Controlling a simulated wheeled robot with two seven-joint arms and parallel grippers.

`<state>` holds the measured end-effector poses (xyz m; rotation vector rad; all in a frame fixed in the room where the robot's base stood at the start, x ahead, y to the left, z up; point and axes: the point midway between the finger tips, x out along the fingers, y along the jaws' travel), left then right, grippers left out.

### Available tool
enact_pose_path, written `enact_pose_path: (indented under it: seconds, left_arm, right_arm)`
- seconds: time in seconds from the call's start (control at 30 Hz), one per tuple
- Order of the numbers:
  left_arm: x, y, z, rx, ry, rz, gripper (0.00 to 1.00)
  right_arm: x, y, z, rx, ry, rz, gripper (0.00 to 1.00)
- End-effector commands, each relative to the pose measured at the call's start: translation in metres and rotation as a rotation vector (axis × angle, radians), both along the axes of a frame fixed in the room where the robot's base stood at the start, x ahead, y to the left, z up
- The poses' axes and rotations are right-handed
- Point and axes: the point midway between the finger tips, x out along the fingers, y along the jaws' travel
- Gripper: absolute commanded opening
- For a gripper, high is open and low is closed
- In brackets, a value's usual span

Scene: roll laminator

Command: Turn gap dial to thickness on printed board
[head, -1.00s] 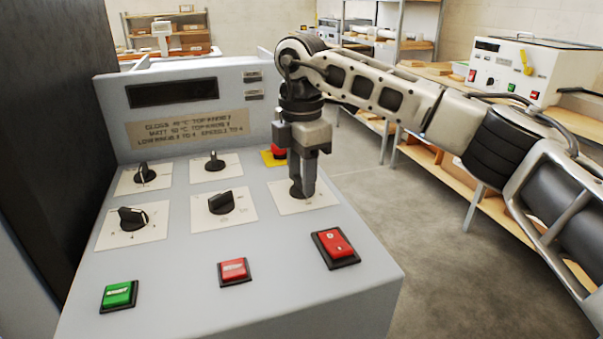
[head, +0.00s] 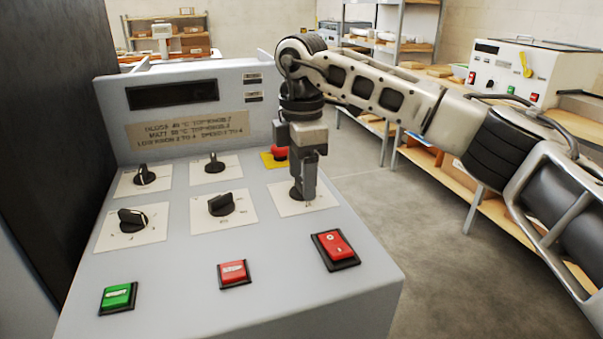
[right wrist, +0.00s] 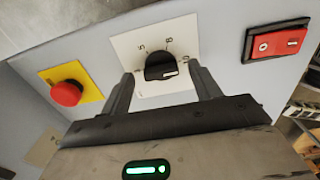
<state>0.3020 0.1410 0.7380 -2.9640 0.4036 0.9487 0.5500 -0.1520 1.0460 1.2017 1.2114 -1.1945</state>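The fingers are apart, with a visible gap on each side of the knob. The knob's white mark is at its lower right; small figures are printed above it. In the head view the gripper hides most of this knob. The printed board (head: 188,130) is on the upright panel; its lettering is blurred. My left gripper is out of view.
Other black knobs (head: 132,220) (head: 221,204) (head: 145,175) (head: 215,163) are to the left. A red emergency button (head: 280,153) is just behind the gripper. A red rocker switch (head: 333,245), a red button (head: 233,272) and a green button (head: 118,297) line the front.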

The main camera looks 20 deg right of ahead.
Motion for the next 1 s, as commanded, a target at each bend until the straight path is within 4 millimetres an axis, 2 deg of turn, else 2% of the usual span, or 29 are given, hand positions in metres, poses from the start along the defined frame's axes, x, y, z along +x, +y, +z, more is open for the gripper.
enact_pose_path:
  seconds: [0.27,0.43,0.57,0.9,1.0]
  left_arm:
    - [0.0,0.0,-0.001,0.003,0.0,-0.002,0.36]
    - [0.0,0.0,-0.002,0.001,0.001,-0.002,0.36]
    - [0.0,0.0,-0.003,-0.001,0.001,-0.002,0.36]
    - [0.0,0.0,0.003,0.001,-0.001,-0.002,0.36]
    - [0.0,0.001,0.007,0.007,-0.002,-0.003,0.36]
  right_arm:
    - [-0.001,0.001,-0.001,0.0,0.004,0.004,0.62]
    - [0.0,0.001,0.015,0.0,0.002,0.004,0.62]
    - [0.0,0.001,0.042,0.001,-0.001,0.004,0.62]
    - [-0.001,0.001,0.125,0.0,0.0,0.001,0.62]
    - [-0.001,0.0,0.142,-0.001,0.001,0.001,0.62]
